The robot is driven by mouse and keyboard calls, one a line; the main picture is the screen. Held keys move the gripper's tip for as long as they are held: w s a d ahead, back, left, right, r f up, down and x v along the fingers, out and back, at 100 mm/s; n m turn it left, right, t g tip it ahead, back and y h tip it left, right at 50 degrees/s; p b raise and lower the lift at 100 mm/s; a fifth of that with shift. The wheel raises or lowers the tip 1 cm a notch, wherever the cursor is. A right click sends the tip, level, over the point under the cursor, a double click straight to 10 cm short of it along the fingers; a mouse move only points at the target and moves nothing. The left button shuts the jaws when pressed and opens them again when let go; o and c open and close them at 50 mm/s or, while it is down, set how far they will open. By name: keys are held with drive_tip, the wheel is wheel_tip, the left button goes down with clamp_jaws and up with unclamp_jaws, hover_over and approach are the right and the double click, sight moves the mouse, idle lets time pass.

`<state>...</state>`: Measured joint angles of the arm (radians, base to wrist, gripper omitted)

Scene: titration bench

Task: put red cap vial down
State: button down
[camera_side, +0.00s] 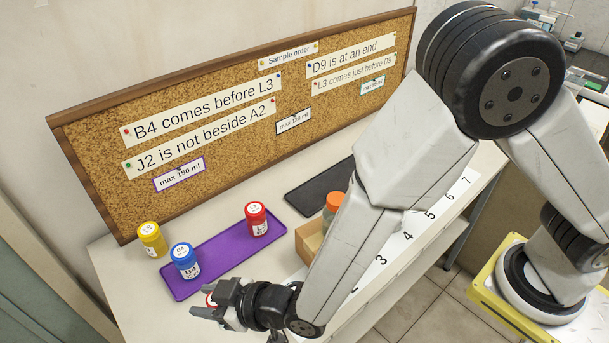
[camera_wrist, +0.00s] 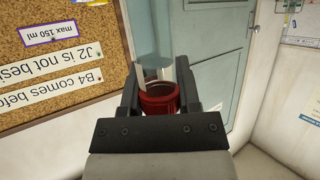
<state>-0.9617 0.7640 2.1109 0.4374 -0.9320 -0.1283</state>
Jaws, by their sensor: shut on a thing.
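My gripper (camera_side: 213,303) is at the front of the bench in the side view, just in front of the purple tray (camera_side: 215,254). It is shut on a red vial (camera_wrist: 160,100), seen between the fingers in the wrist view; only a sliver of it shows in the side view. I cannot tell whether it touches the bench. Another red-capped vial (camera_side: 256,218) stands on the back right of the purple tray. A blue-capped vial (camera_side: 184,262) stands on the tray's left part. A yellow-capped vial (camera_side: 151,240) stands left of the tray.
An orange-capped vial (camera_side: 334,202) stands by a wooden box (camera_side: 308,240), partly hidden by my arm. A dark mat (camera_side: 316,190) lies behind it and looks bare. A numbered strip (camera_side: 423,230) runs along the front right. A cork board (camera_side: 215,110) stands behind the bench.

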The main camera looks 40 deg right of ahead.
drive_tip(key=w+a+f, duration=0.4)
drive_tip(key=w+f, duration=0.1)
drive_tip(key=f, duration=0.1)
idle(0.3)
drive_tip(key=shift+a+f, duration=0.1)
drive_tip(key=shift+f, duration=0.1)
drive_tip(key=shift+w+a+f, duration=0.15)
drive_tip(key=shift+f, duration=1.6)
drive_tip(key=shift+f, duration=0.1)
drive_tip(key=shift+c, duration=1.6)
unclamp_jaws()
